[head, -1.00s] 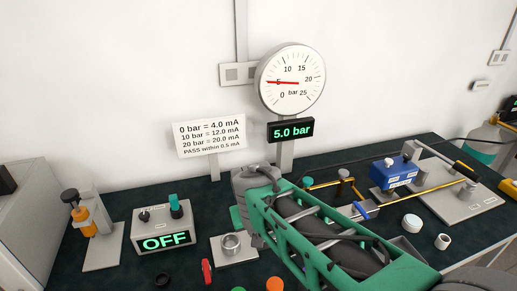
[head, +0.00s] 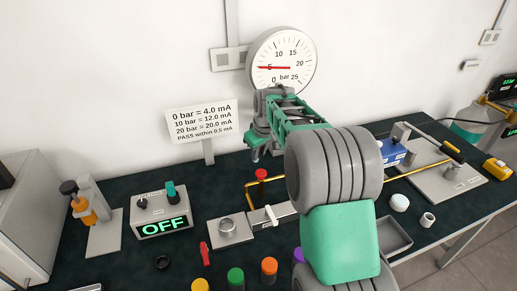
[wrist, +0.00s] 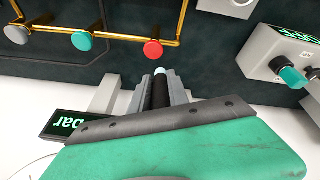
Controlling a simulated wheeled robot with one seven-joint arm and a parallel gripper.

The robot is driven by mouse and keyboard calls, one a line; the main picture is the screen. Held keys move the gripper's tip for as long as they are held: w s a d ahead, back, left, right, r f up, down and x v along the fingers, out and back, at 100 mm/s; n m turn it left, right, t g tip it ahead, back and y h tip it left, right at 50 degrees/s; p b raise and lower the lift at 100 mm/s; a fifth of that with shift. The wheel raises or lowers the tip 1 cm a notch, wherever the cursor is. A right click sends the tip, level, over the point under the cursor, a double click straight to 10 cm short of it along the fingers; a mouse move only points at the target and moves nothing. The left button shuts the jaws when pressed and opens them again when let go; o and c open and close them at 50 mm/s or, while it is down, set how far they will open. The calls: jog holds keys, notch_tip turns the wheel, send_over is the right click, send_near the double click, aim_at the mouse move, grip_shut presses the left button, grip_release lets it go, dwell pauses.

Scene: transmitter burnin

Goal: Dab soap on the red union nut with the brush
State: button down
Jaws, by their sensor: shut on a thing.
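The red union nut (head: 261,174) sits on a brass pipe at the bench's middle; it also shows in the wrist view (wrist: 153,49). My gripper (head: 254,153) is above and behind it, pointing down. In the wrist view my gripper (wrist: 161,92) is shut on the brush (wrist: 160,86), whose black handle stands between the fingers. The brush's pale tip (wrist: 160,71) appears just beside the red nut in the picture, with a small gap. Contact between tip and nut does not show. In the head view the brush cannot be made out.
Teal (wrist: 82,40) and grey (wrist: 17,34) nuts sit along the same brass pipe (wrist: 110,37). A grey box reading OFF (head: 162,215) stands left. A grey block with a white lever (head: 271,214) lies in front. The pressure gauge (head: 282,62) is behind my arm. Several coloured caps lie along the front.

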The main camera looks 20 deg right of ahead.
jog(key=shift+d+f+b, duration=0.85)
jog(key=shift+d+f, duration=1.15)
jog(key=shift+f, duration=1)
jog(key=shift+a+r+p, duration=0.6)
jog(key=shift+a+r, duration=0.05)
jog(key=shift+r, duration=0.7)
jog(key=shift+a+r+p, duration=0.55)
jog(key=shift+a+r, duration=0.15)
jog(key=shift+r, duration=0.65)
jog(key=shift+a+r+p, duration=0.6)
jog(key=shift+a+r, duration=0.05)
jog(key=shift+r, duration=0.7)
